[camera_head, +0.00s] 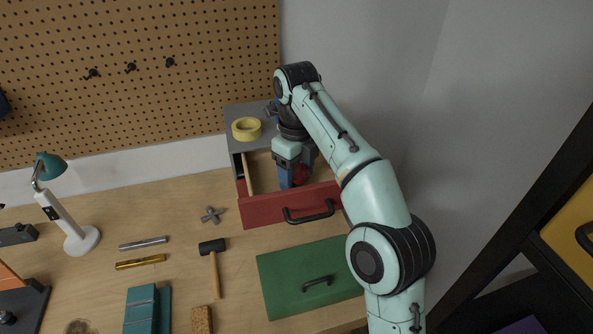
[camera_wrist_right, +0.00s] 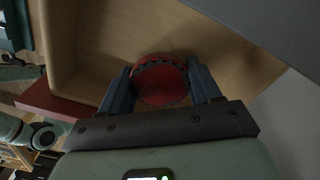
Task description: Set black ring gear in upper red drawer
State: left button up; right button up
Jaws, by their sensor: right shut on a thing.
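The upper red drawer (camera_head: 262,213) is pulled out below the grey cabinet top, and its wooden inside shows. My right gripper (camera_head: 292,180) reaches down into it from above. In the right wrist view, the gripper (camera_wrist_right: 160,80) is shut on a round toothed part (camera_wrist_right: 160,82), with a finger on each side. This part has a dark toothed rim and a red face; I take it for the ring gear. It is inside the drawer's outline; whether it touches the floor I cannot tell. My left gripper is not in view.
A yellow tape roll (camera_head: 246,129) lies on the grey cabinet top (camera_head: 236,113) beside my right wrist. A green front (camera_head: 290,282) with a black handle is below the red drawer. A mallet (camera_head: 213,247) and a grey cross-shaped part (camera_head: 211,215) lie on the bench to the left.

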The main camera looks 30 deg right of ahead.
aim_at(297, 171)
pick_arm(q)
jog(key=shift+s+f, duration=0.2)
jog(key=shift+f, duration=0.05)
pick_arm(e)
jog(key=shift+f, duration=0.35)
jog(key=o, duration=1.3)
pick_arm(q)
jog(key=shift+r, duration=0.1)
pick_arm(e)
notch_tip(297, 171, up, 8)
jog(key=p, duration=0.3)
jog(key=shift+w+f, duration=0.15)
jog(key=shift+f, duration=0.1)
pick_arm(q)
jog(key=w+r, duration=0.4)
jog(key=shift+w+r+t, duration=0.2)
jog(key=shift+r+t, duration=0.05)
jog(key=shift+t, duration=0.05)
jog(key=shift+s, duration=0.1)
pick_arm(e)
jog(key=shift+s, duration=0.2)
